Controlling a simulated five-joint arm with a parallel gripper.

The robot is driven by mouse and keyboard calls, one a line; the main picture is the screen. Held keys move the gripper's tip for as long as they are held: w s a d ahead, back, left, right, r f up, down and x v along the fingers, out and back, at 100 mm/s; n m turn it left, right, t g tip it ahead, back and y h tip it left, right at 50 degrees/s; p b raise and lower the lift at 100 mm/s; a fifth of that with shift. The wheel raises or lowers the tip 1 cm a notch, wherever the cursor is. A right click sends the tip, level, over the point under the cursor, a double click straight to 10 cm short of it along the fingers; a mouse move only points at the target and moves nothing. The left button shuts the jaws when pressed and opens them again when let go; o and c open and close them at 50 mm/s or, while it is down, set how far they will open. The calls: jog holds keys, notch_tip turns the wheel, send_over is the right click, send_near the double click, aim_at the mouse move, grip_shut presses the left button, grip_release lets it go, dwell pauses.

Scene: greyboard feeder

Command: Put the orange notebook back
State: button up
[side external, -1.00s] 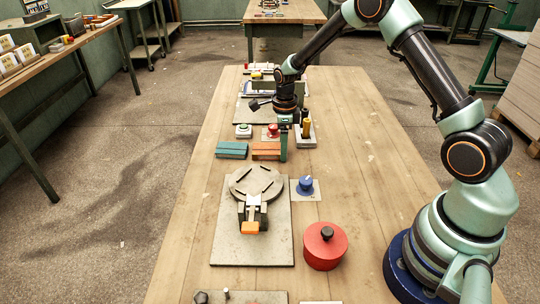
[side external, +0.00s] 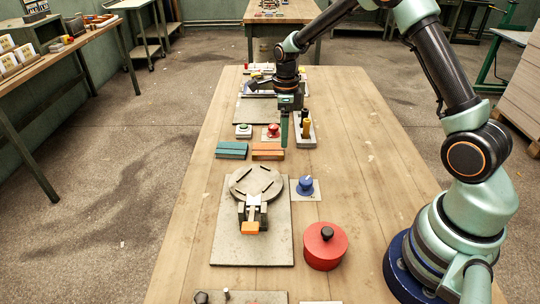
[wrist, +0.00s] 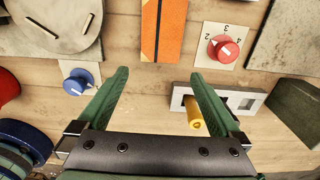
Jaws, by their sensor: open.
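The orange notebook (side external: 267,151) lies flat on the wooden table, just right of a teal notebook (side external: 231,150), in the side view. In the wrist view the orange notebook (wrist: 165,28) is at the top middle, with a dark stripe along it, beyond my fingertips. My gripper (side external: 284,130) hangs above the table on the far side of the orange notebook, near its right end. In the wrist view my gripper (wrist: 158,76) has its two green fingers wide apart with nothing between them.
A grey holder with a yellow-handled piece (side external: 305,130) stands close right of my gripper. A red dial (side external: 273,131) is behind the notebook. Nearer are a blue knob (side external: 305,185), a round turntable (side external: 256,181) and a red lidded pot (side external: 324,246). The table's right side is mostly clear.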

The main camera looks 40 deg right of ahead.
jog(key=s+a+r+n+t, duration=0.1)
jog(key=s+a+r+n, duration=0.15)
jog(key=r+n, duration=0.7)
jog(key=s+a+r+n+t, duration=0.2)
jog(key=s+r+n, duration=0.2)
jog(key=s+n, duration=0.4)
jog(key=s+a+r+n+t, duration=0.2)
jog(key=s+r+n, duration=0.3)
jog(key=s+n, duration=0.3)
jog(key=shift+a+r+n+t, duration=0.2)
jog(key=shift+a+n+t, duration=0.1)
jog(key=shift+a+n, duration=0.4)
jog(key=shift+d, duration=0.1)
